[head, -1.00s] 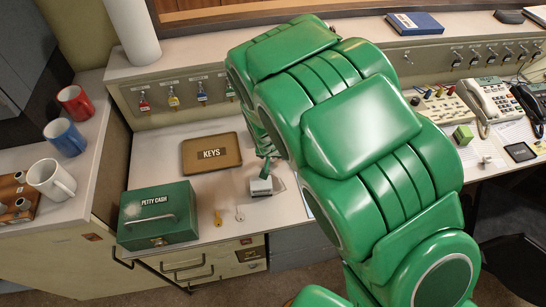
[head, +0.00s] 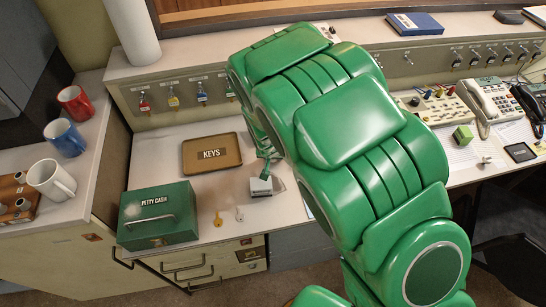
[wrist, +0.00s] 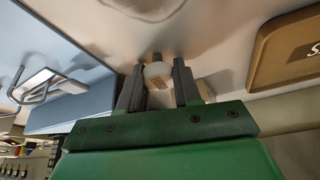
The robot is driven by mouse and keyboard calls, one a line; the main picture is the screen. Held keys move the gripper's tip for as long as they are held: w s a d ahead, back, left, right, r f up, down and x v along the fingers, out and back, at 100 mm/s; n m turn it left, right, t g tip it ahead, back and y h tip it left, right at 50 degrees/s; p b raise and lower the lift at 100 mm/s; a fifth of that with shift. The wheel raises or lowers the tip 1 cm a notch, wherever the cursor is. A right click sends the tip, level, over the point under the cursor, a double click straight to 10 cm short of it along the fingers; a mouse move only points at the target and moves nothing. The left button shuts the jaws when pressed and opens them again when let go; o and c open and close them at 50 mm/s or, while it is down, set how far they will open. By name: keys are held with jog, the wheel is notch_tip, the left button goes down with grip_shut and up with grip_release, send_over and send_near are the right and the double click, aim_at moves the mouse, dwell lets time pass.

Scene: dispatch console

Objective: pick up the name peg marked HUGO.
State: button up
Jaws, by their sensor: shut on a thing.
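In the wrist view my gripper (wrist: 157,66) has its two dark fingers closed on a pale, round-topped peg (wrist: 157,77). The peg carries a small tan label with dark marks, too small and blurred to read. A pale surface lies beyond the fingertips.
The KEYS tray (head: 187,158) lies on the desk, near my gripper in the wrist view (wrist: 262,70).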

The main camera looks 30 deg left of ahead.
jog(key=shift+r, duration=0.6)
notch_tip(320, 180, up, 2)
jog(key=shift+r, duration=0.15)
jog(key=s+d+r, duration=0.3)
jog(key=r, duration=0.2)
jog(key=shift+s+d+r, duration=0.25)
jog(key=shift+d, duration=0.05)
jog(key=s+d+r, duration=0.1)
jog(key=s+d, duration=0.1)
jog(key=s+d+r, duration=0.1)
jog(key=s+d, duration=0.1)
jog(key=s+d+r, duration=0.2)
jog(key=shift+s+d, duration=0.15)
jog(key=shift+d, duration=0.05)
